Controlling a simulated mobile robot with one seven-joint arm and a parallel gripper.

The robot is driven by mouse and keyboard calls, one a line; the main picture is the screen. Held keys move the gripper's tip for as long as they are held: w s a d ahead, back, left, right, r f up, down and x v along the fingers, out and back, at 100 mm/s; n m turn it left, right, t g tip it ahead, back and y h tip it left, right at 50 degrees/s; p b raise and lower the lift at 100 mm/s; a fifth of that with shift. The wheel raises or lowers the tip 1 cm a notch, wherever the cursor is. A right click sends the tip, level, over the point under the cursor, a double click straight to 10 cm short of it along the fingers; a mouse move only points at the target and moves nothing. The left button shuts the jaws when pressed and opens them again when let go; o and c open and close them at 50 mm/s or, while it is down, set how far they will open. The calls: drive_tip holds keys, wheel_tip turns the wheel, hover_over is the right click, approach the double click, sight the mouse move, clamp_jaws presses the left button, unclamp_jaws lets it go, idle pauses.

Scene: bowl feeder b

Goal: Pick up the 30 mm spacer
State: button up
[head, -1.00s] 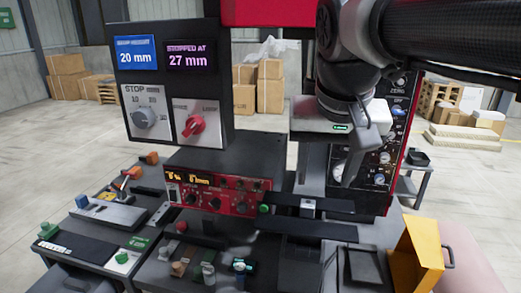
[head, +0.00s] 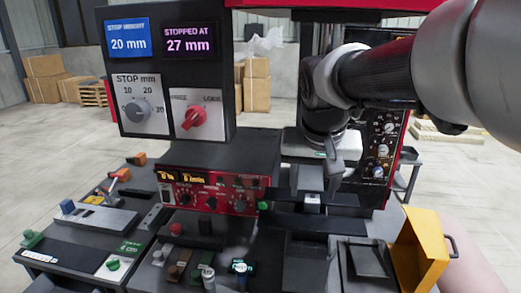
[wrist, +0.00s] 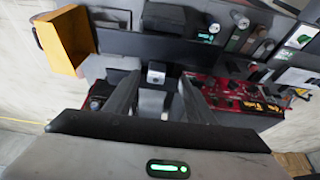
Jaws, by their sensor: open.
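Several small pieces stand at the front of the bench: a grey cylinder (head: 208,277), a brown block (head: 176,272) and darker blocks beside them. They also show at the top of the wrist view, with a grey cylinder (wrist: 241,21). I cannot read a size on any, so I cannot tell which is the 30 mm spacer. My gripper (head: 314,183) is open and empty, over the machine, behind and right of these pieces. In the wrist view its fingers (wrist: 160,98) are apart, with a small silver block (wrist: 156,72) beyond them.
A display panel (head: 165,75) reads 20 mm and "stopped at 27 mm". A red control box (head: 212,190) stands below it. A dark rail (head: 320,222) crosses in front of my gripper. A yellow bin (head: 423,240) stands at the right. Green-knobbed fixtures (head: 114,264) are at the left.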

sight(313, 203)
drive_tip(key=x, duration=0.6)
drive_tip(key=shift+w+d+f, duration=0.2)
drive_tip(key=shift+d+f, duration=0.05)
drive_tip(key=shift+d, duration=0.1)
drive_tip(key=c, duration=1.2)
drive_tip(key=shift+r, duration=0.15)
